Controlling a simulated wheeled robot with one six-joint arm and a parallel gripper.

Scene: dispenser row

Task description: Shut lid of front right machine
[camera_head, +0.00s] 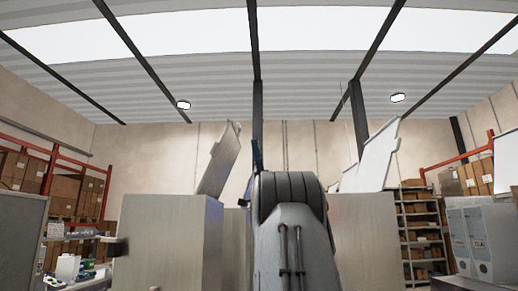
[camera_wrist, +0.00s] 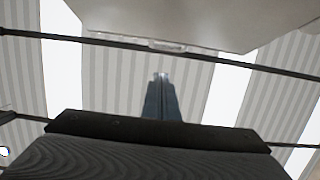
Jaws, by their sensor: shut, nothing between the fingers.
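The right machine (camera_head: 365,235) is a pale box to the right of my arm in the head view. Its lid (camera_head: 372,160) stands open, tilted up and back. In the wrist view my gripper (camera_wrist: 161,77) is shut and empty, pointing up toward the ceiling. A pale panel with a small notch in its edge (camera_wrist: 170,22), probably a lid, fills the top of that view, just beyond the fingertips. I cannot tell whether they touch, or which machine it belongs to. My arm hides part of the right machine in the head view.
A left machine (camera_head: 165,240) also has a raised lid (camera_head: 220,160). Shelves with boxes (camera_head: 75,190) stand at the far left, and a shelf unit (camera_head: 420,235) at the right. Grey machines (camera_head: 470,240) stand at the right edge.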

